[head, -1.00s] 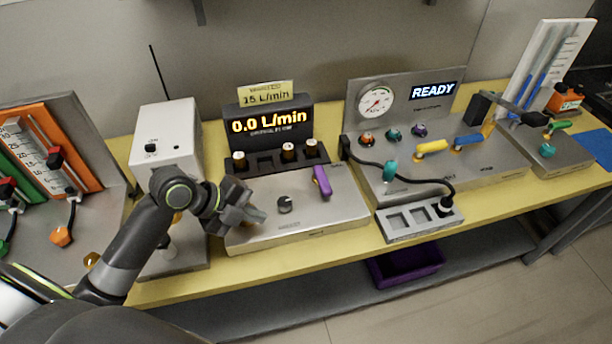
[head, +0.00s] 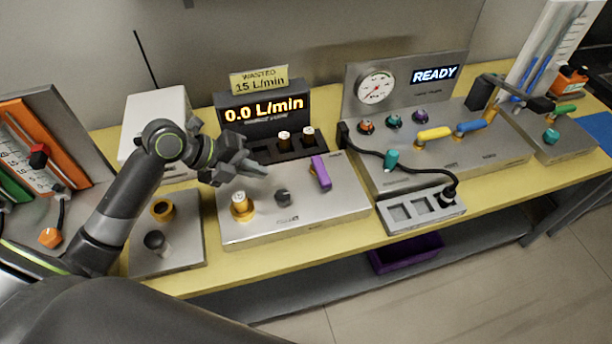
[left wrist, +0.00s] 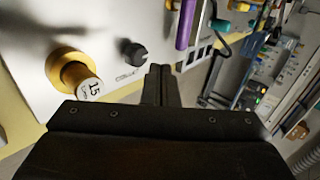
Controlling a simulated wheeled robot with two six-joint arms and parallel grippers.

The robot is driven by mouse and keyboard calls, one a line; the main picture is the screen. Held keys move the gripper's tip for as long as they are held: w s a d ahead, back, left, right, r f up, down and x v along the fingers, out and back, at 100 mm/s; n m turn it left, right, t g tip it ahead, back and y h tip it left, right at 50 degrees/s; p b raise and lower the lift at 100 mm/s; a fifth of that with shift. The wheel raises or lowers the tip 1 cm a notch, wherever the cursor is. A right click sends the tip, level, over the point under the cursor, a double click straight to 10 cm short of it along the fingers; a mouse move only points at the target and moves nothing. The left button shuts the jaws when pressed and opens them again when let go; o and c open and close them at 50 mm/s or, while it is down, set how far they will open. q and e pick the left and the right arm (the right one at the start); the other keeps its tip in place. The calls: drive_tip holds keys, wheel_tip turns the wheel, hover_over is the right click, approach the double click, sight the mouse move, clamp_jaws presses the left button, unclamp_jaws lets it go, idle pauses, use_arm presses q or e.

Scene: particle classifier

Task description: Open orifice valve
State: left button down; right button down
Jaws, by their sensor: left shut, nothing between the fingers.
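The panel under the flow display has a purple lever (head: 320,173), a dark round knob (head: 282,198) and a gold socket (head: 241,207) with a white-topped plug in it. The purple lever points up and down the panel in the head view. No label names the orifice valve legibly. My left gripper (head: 262,170) is shut and empty above the panel, left of the lever and apart from it. In the left wrist view its fingertips (left wrist: 161,70) show past the knob (left wrist: 132,52), with the purple lever (left wrist: 186,24) beyond and the plug marked 15 (left wrist: 86,88) at left. My right gripper is out of view.
The display (head: 265,110) reads 0.0 L/min, under a sign (head: 259,79) reading WANTED 15 L/min. White-topped plugs (head: 284,138) stand in the rack behind the panel. A black cable (head: 372,155) and grey tray (head: 420,212) lie to the right.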

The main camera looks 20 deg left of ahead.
sight(321, 174)
use_arm(q)
drive_tip(key=p+x, duration=0.2)
drive_tip(key=x, duration=0.8)
drive_tip(key=shift+w+d+r, duration=0.15)
drive_tip(key=shift+w+d+r+p, duration=0.1)
drive_tip(key=shift+w+d+p, duration=0.15)
drive_tip(key=shift+d+p, duration=0.15)
drive_tip(key=shift+w+d+p, duration=0.25)
drive_tip(key=shift+w+d, duration=0.05)
drive_tip(key=shift+d, duration=0.15)
drive_tip(key=shift+w+d, duration=0.45)
drive_tip(key=shift+d, duration=0.1)
